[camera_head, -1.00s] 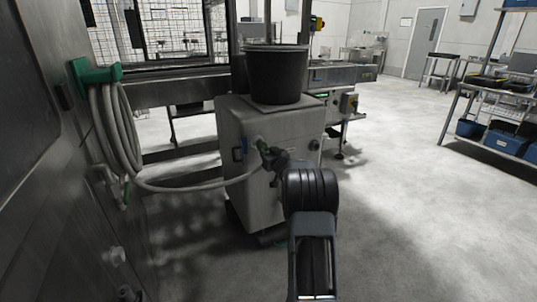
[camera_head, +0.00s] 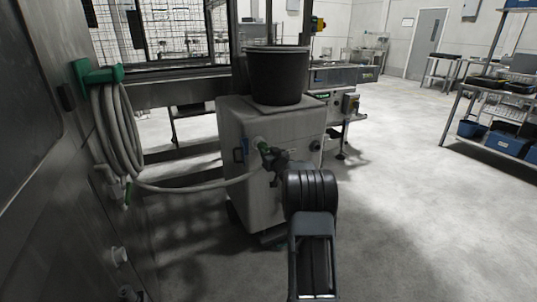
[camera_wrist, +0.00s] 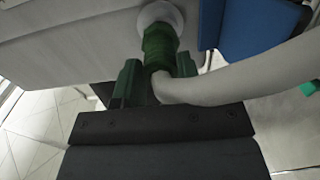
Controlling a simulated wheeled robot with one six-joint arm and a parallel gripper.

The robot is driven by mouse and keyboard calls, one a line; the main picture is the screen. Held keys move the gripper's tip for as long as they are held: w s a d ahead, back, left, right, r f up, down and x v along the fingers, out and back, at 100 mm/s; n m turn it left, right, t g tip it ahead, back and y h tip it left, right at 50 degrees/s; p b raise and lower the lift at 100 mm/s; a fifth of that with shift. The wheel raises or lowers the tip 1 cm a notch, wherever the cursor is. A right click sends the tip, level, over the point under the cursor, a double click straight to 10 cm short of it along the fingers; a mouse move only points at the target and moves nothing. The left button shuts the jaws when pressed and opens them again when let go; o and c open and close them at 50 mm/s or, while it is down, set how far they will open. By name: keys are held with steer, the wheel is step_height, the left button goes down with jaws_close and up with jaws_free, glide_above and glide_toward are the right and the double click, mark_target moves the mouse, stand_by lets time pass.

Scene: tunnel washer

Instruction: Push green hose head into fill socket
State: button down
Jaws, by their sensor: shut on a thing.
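The green hose head (camera_wrist: 159,45) is at the top middle of the wrist view, with its far end at a round white fill socket (camera_wrist: 160,14). From this view I cannot tell how deep it sits. My gripper (camera_wrist: 158,75) is shut on the hose head, with a green-tipped finger on either side. The pale hose (camera_wrist: 235,75) bends off to the right. In the head view the hose head (camera_head: 263,147) is small and dark green at the front of the white cabinet (camera_head: 245,185), partly hidden by my gripper (camera_head: 268,154). The socket (camera_head: 257,141) shows faintly there.
The hose coil (camera_head: 118,120) hangs from a green bracket (camera_head: 97,73) on the steel wall at left. A black bucket (camera_head: 277,78) stands on the cabinet. A blue part (camera_wrist: 250,27) is right of the socket. Open floor lies to the right.

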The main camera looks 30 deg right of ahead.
steer(key=c, duration=0.7)
jaws_free()
steer(key=shift+o, duration=0.2)
